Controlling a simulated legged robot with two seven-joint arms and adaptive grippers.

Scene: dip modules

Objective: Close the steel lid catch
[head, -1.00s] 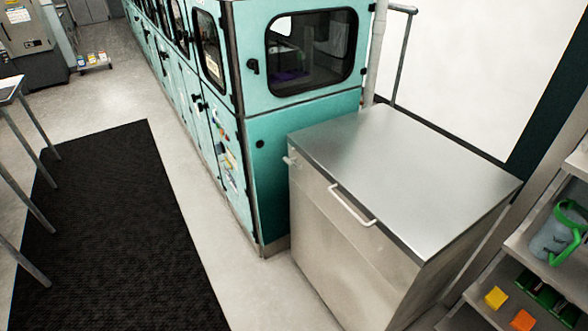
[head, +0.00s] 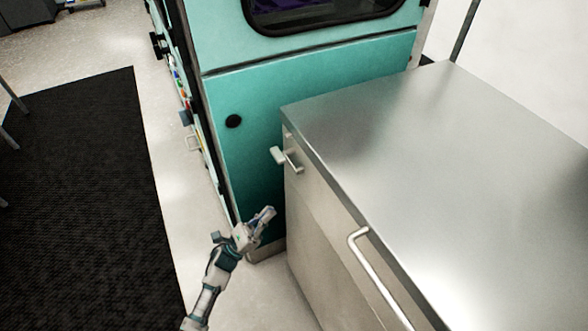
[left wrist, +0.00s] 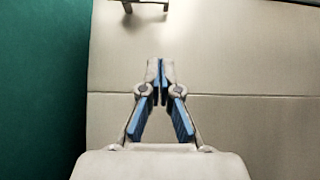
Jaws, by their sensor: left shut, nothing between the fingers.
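The steel lid catch (head: 287,158) is a small metal lever on the front of the steel cabinet, near its left corner just below the lid (head: 400,120). It sticks out from the front face. In the left wrist view the catch (left wrist: 146,5) shows only in part at the top edge. My left gripper (head: 268,214) is below and left of the catch, apart from it. It also shows in the left wrist view (left wrist: 160,64), its fingers together and empty, in front of the cabinet's front panel. My right gripper is not in view.
A long steel handle (head: 378,275) sticks out from the cabinet front (head: 318,230), right of the catch. A teal machine (head: 290,90) stands behind, close to the cabinet's left side. A black mat (head: 80,200) lies on the floor at the left, with bare floor beside it.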

